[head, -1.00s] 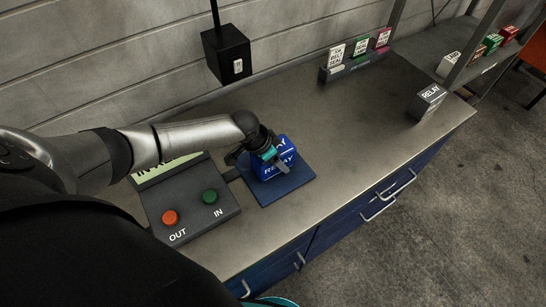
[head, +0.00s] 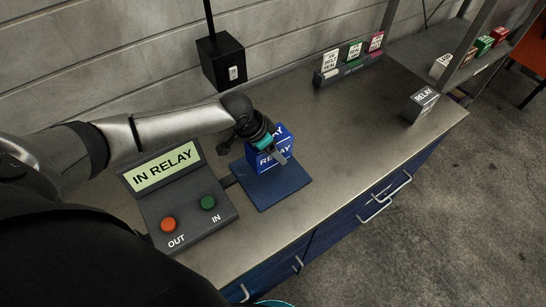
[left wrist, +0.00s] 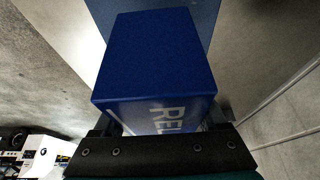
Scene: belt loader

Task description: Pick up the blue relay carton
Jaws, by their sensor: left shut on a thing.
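The blue relay carton (head: 283,146) is in the head view, above the blue mat (head: 270,190) on the workbench. My left gripper (head: 273,156) is shut on the carton, and its fingers cover part of the carton's sides. The carton appears raised a little off the mat, with the mat's front part bare below it. In the left wrist view the carton (left wrist: 155,60) fills the middle between the fingers, with white lettering on one face. My right gripper is in neither view.
A console with a display reading "IN RELAY" (head: 163,168) and orange (head: 168,224) and green (head: 208,202) buttons stands left of the mat. A card rack (head: 349,69) stands at the back. The bench between is clear.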

